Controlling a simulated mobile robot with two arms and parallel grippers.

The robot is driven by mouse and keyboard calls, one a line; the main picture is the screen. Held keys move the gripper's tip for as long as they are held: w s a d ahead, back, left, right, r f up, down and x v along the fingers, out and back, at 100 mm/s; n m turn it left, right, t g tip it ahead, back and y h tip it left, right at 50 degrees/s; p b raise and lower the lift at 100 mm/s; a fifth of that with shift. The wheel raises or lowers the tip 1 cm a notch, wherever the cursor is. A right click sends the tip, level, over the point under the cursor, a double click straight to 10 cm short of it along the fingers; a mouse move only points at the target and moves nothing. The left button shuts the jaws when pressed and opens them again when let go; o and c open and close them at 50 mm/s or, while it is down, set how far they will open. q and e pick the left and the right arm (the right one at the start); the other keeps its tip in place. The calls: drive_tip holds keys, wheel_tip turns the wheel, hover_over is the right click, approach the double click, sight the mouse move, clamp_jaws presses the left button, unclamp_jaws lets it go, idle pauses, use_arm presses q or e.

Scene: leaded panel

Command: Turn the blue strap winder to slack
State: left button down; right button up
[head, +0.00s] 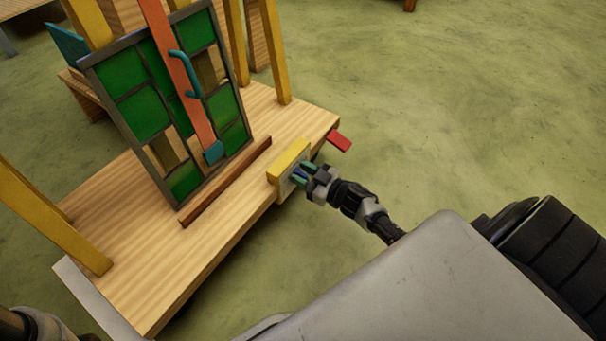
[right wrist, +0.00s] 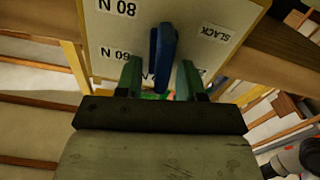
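The blue strap winder (right wrist: 163,50) is a bar on the pale dial face of a yellow-topped box (head: 289,159) at the bench's front edge. In the right wrist view the dial's labels read upside down: 80 N and 60 N at left, SLACK (right wrist: 214,34) at upper right. Another label is mostly hidden behind the winder and fingers. My right gripper (head: 304,173) is at the dial, its green fingers (right wrist: 160,77) apart on either side of the winder. A gap shows on the left; I cannot tell whether the right finger touches. My left gripper is out of view.
A leaded panel of green glass (head: 141,114) leans on the wooden bench (head: 120,255), crossed by an orange strap (head: 171,58) with a teal handle. A wooden rail (head: 226,182) lies before it. A red tab (head: 339,140) juts beyond the bench. Yellow posts stand around; floor at right is clear.

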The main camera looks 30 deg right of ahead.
sight(291, 183)
drive_tip(key=c, duration=0.7)
drive_tip(key=shift+a+n, duration=0.1)
drive_tip(key=shift+n, duration=0.2)
drive_tip(key=f+n+b, duration=0.1)
drive_tip(key=n, duration=0.5)
drive_tip(key=a+f+n+b, duration=0.1)
drive_tip(key=n, duration=0.6)
drive_tip(key=f+n+b, duration=0.1)
drive_tip(key=n+b, duration=0.1)
drive_tip(key=n, duration=0.4)
drive_tip(key=shift+s+a+f, duration=0.3)
drive_tip(key=shift+s, duration=0.1)
drive_tip(key=shift+d+f+n+b, duration=0.1)
drive_tip(key=shift+n+b, duration=0.45)
drive_tip(key=shift+n, duration=0.65)
